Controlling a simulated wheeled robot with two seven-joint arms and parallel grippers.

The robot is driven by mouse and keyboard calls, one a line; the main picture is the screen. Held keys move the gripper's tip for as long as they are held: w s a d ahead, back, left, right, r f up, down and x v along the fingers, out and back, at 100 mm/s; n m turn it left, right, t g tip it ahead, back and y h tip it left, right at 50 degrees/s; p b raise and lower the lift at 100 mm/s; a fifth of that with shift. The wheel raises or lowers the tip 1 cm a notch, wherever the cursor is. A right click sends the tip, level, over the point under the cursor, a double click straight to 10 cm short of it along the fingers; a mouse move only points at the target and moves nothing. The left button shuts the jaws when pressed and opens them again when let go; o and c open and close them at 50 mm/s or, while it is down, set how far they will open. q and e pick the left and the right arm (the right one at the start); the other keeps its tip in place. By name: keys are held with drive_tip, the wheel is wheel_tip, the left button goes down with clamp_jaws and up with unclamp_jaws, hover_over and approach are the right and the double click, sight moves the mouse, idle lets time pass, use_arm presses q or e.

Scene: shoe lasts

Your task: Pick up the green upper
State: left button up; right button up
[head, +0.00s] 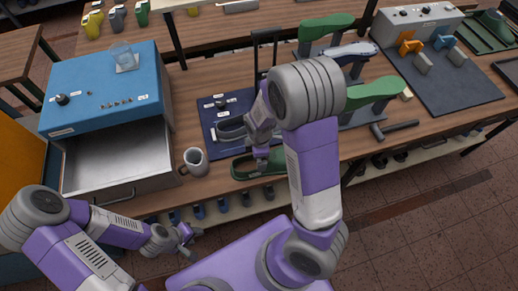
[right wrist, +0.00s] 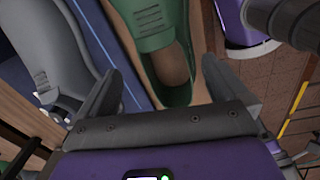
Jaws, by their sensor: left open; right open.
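The green upper (head: 243,168) lies near the front edge of the wooden table, just right of the mug; my right gripper partly covers it in the head view. In the right wrist view the green upper (right wrist: 150,28) shows its open top, with a brown inside, ahead of and between the fingers. My right gripper (head: 262,162), also in the right wrist view (right wrist: 158,85), is open above the upper with nothing clearly held; contact cannot be told. My left gripper (head: 187,240) is open and empty, low in front of the table, away from the upper.
A grey upper (head: 232,129) lies close behind on a dark blue mat (head: 207,116). A mug (head: 195,162) stands at left, beside an open drawer (head: 120,160) under a blue-topped box (head: 100,88). Green lasts (head: 372,90) and a hammer (head: 394,129) are at right.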

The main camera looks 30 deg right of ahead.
drive_tip(key=f, duration=0.2)
drive_tip(key=f+b, duration=0.1)
drive_tip(key=f, duration=0.4)
drive_tip(key=shift+s+f, duration=0.1)
drive_tip(key=shift+s, duration=0.15)
drive_tip(key=c, duration=0.9)
